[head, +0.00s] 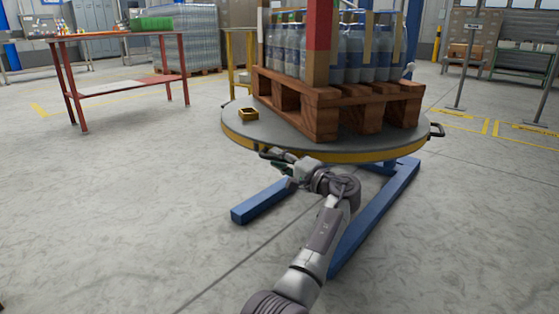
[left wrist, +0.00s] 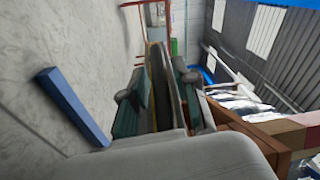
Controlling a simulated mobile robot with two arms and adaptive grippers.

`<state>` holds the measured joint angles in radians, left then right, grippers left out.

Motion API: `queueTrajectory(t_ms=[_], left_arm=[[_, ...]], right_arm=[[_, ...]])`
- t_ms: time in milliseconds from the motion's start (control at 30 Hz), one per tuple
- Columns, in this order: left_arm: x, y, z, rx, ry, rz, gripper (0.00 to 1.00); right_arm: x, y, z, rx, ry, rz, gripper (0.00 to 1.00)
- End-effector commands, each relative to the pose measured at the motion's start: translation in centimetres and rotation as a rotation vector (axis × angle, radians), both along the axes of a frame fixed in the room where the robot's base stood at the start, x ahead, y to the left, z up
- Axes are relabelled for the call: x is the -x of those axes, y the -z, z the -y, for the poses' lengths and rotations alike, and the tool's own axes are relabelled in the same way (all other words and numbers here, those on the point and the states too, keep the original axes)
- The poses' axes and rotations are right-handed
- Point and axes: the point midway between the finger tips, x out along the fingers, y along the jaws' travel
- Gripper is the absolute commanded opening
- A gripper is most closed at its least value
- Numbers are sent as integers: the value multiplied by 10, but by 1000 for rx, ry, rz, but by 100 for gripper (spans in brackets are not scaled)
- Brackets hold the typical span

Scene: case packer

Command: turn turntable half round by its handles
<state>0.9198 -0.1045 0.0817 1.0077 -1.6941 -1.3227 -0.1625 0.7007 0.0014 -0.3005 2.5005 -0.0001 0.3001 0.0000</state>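The turntable (head: 345,150) is a round grey disc with a yellow rim on a blue base. It bears a wooden pallet (head: 320,105) of bottles. One dark handle (head: 437,130) stands out from the rim at the right. My left gripper (head: 277,160) is at the near left rim; a dark bar beside it may be another handle, partly hidden. In the left wrist view, the fingers of my left gripper (left wrist: 160,105) stand apart, with the turntable edge (left wrist: 160,80) seen between them. I cannot tell whether they touch it. My right gripper is not in view.
Blue base legs (head: 380,205) spread over the floor below. A red-framed table (head: 110,35) stands back left. The floor (head: 120,200) at left is clear.

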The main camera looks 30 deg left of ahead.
Motion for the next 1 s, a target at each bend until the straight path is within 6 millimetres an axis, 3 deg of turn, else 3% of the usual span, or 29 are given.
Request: queueTrajectory(t_ms=[333, 467, 800, 1000], left_arm=[[0, 0, 2, 0, 1, 0, 41], [2, 1, 12, -1, 3, 0, 41], [17, 7, 80, 0, 3, 0, 41], [24, 8, 108, 1, 1, 0, 41]], right_arm=[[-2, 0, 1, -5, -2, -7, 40], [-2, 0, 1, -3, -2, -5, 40], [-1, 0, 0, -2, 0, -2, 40], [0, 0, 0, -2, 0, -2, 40]])
